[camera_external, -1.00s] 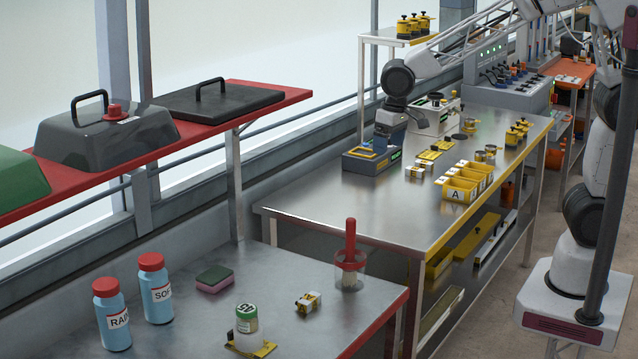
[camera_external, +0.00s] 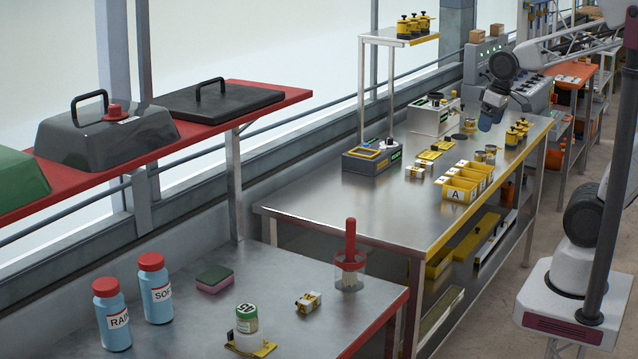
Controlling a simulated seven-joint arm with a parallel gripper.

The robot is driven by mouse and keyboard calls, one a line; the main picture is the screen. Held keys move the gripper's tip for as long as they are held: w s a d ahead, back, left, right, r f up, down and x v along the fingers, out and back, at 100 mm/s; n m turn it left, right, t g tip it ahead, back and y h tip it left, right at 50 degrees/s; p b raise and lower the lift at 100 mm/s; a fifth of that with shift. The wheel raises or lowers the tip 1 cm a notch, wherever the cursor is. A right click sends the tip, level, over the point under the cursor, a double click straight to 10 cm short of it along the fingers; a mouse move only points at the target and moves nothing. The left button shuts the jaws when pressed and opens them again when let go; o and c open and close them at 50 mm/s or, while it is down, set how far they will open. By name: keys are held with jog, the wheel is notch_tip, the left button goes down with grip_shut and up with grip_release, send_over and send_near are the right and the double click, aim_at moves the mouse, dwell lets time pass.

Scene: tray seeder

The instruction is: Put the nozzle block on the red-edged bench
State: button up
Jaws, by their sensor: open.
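The red-edged bench (camera_external: 185,318) fills the front left, with a red strip along its right edge. A small white-and-yellow block (camera_external: 308,302), which looks like the nozzle block, lies on it. Similar white-and-yellow blocks (camera_external: 415,172) lie on the steel bench behind, so I cannot be sure which is the nozzle block.
On the red-edged bench stand two blue bottles (camera_external: 157,291), a sponge (camera_external: 214,278), a green-lidded jar (camera_external: 246,318) and a red-handled tool in a clear cup (camera_external: 350,262). The steel bench (camera_external: 335,207) has yellow bins (camera_external: 460,190) and a grey device (camera_external: 372,158). Its near left part is clear.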

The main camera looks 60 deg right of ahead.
jog(key=s, duration=0.1)
jog(key=s+d, duration=0.1)
jog(key=s, duration=0.1)
jog(key=s+d+f, duration=0.1)
jog(key=shift+s+d, duration=0.1)
jog(key=shift+s, duration=0.05)
dwell(1.3)
